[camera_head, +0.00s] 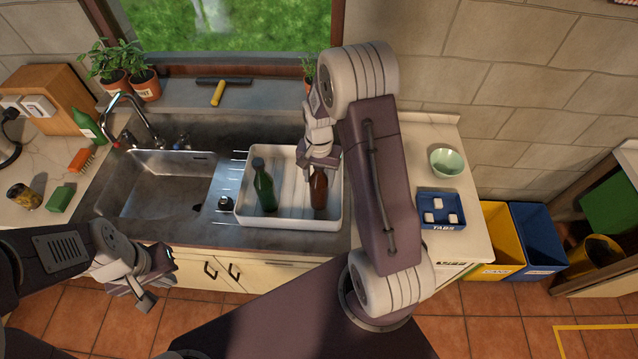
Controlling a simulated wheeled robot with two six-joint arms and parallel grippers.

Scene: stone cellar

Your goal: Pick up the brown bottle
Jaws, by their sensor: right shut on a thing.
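The brown bottle (319,190) stands in the right part of a white tray (290,224) on the dark counter beside the sink. My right gripper (321,166) is above it, shut on its upper end; the fingers and arm hide the bottle's top. A green bottle (264,186) stands in the same tray to the left, apart from the brown one. My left gripper (160,282) is low in front of the counter, away from the tray; whether its fingers are apart is hard to make out.
The sink (160,185) lies left of the tray, with a tap (140,118). A blue box marked TABS (441,226) and a green bowl (445,162) are on the right counter. Yellow (500,235) and blue (538,240) bins are at right.

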